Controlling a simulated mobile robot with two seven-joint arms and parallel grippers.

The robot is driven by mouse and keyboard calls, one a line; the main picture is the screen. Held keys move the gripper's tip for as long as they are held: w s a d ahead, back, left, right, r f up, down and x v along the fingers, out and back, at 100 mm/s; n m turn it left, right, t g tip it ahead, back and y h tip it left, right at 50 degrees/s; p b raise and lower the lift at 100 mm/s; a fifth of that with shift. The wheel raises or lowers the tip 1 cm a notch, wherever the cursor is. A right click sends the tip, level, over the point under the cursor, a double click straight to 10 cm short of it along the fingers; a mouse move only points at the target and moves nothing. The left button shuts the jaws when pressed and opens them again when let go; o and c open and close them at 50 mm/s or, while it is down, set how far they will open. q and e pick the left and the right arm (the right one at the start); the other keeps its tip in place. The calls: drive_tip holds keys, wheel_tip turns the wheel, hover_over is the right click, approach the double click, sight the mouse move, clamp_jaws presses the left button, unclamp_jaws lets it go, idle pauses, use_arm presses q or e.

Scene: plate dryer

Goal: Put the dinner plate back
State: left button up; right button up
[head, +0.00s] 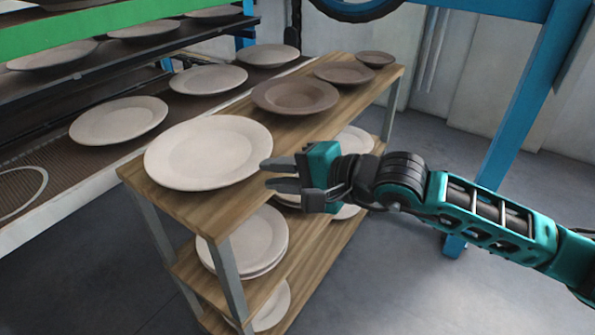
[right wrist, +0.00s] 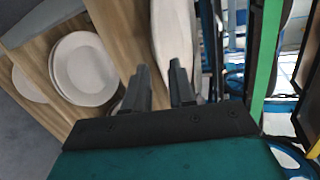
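A large pale dinner plate (head: 207,152) lies at the near end of the wooden cart's top shelf (head: 232,207). My right gripper (head: 267,174) is beside the plate's right rim, with its two fingers apart and nothing held. Its upper fingertip is close to the rim; I cannot tell whether they touch. In the right wrist view, the open fingers (right wrist: 158,78) point toward the plate (right wrist: 174,38), seen nearly edge-on just beyond the tips. My left gripper is not in view.
A dryer rack with a green bar (head: 110,22) holds several plates on its shelves at left. Brown plates (head: 295,95) line the cart top behind the pale one. Lower cart shelves carry stacked plates (head: 252,243). A blue post (head: 520,100) stands right; floor is clear below my arm.

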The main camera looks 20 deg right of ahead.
drive_tip(key=shift+v, duration=2.1)
drive_tip(key=s+a+m+t+y, duration=0.25)
drive_tip(key=a+m+y, duration=0.25)
drive_tip(key=m, duration=1.2)
drive_tip(key=d+f+m+t+h, duration=0.25)
drive_tip(key=f+m+h, duration=0.3)
drive_tip(key=m, duration=0.85)
drive_tip(key=d+f+m+t+h, duration=0.1)
drive_tip(key=d+f+m+h, duration=0.4)
drive_tip(key=m, duration=0.9)
drive_tip(key=s+a+f+m+g, duration=0.1)
drive_tip(key=s+f+m+g, duration=0.2)
drive_tip(key=f+m, duration=0.3)
drive_tip(key=s+a+f+m+g+h, duration=0.1)
drive_tip(key=s+f+m+g, duration=0.2)
drive_tip(key=s+f+m, duration=0.2)
wheel_tip(320, 180, down, 3)
drive_tip(key=shift+s+a+f+m, duration=0.2)
drive_tip(key=shift+a+m, duration=0.1)
drive_tip(key=shift+m, duration=0.8)
